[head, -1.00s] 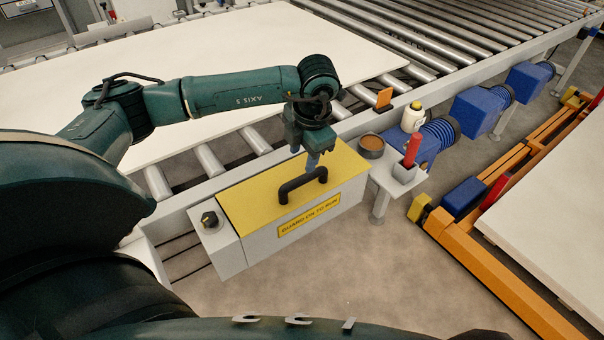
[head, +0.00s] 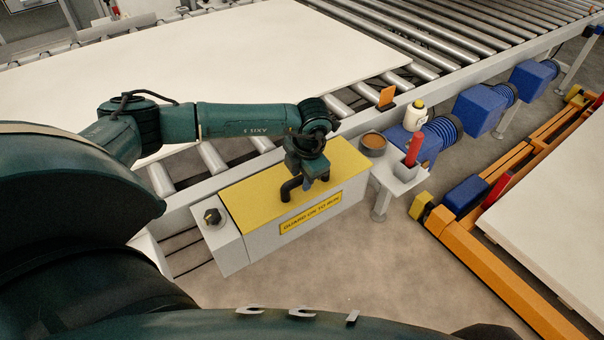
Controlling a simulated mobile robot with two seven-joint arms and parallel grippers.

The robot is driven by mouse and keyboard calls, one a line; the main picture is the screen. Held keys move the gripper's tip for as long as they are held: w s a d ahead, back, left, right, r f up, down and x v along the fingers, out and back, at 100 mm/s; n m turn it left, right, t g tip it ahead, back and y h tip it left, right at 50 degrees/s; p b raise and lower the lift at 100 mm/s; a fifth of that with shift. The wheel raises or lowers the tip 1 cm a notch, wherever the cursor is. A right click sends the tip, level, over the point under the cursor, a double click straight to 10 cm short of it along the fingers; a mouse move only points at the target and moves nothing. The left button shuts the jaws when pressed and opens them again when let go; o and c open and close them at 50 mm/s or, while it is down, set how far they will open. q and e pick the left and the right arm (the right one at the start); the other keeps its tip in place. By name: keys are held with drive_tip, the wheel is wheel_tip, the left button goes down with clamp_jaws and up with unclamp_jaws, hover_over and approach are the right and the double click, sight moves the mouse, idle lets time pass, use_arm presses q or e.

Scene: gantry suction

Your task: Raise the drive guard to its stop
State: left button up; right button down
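The drive guard (head: 255,206) is a yellow cover lying flat, in its lowered position, on a pale grey box (head: 320,217). The box carries a yellow label (head: 310,219) that seems to read "GUARD ON TO RUN". A black bar handle (head: 287,192) stands on the guard near its front edge. My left gripper (head: 308,179) points down at the handle, over its middle and right part. It hides much of the handle, and I cannot tell whether its fingers touch or enclose the bar. My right gripper is out of view.
A black knob (head: 212,216) sits on the box's left end. To the right, a small shelf (head: 384,176) holds a brown-filled cup (head: 373,145) and a red-handled item (head: 415,148). A white bottle (head: 414,115) stands behind. The roller conveyor carries a large pale board (head: 230,70). Floor in front is clear.

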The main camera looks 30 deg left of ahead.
use_arm(q)
clamp_jaws()
drive_tip(key=shift+r, duration=0.1)
idle(0.3)
